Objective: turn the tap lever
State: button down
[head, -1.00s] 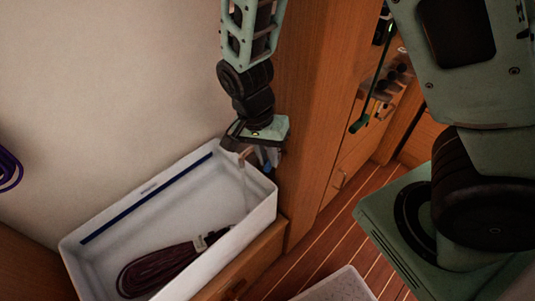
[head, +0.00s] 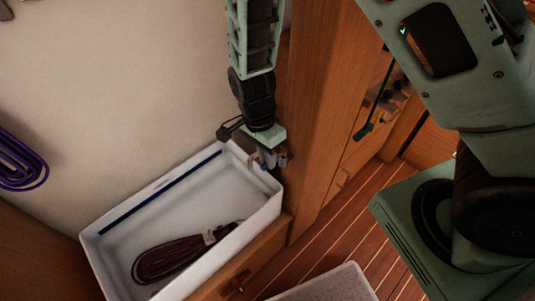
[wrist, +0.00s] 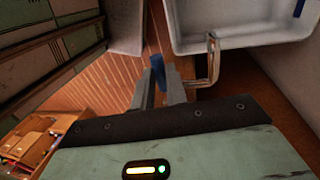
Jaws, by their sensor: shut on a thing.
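The tap lever is a small blue bar (wrist: 157,68), seen in the wrist view between the two grey fingers of my gripper (wrist: 161,88). The fingers are shut on it, and its tip shows beyond them. The tap's bent metal spout (wrist: 213,60) stands just right of the fingers in the wrist view, curving up to the edge of the white basin. In the head view my gripper (head: 272,159) is at the basin's far right corner. There it hides most of the tap and lever.
The white basin (head: 275,207) holds a coiled dark red line (head: 170,258). A purple coiled line (head: 20,163) hangs on the wall at left. A wooden panel (head: 318,110) stands close right of my gripper. A pale tray (head: 330,285) is at the bottom, by open plank floor (head: 345,215).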

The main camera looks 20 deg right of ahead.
jog(key=c, duration=1.4)
grip_release()
jog(key=w+a+r+p, duration=0.1)
jog(key=w+r, duration=0.2)
jog(key=r, duration=1.4)
jog(key=shift+w, duration=0.15)
jog(key=shift+a+r, duration=0.1)
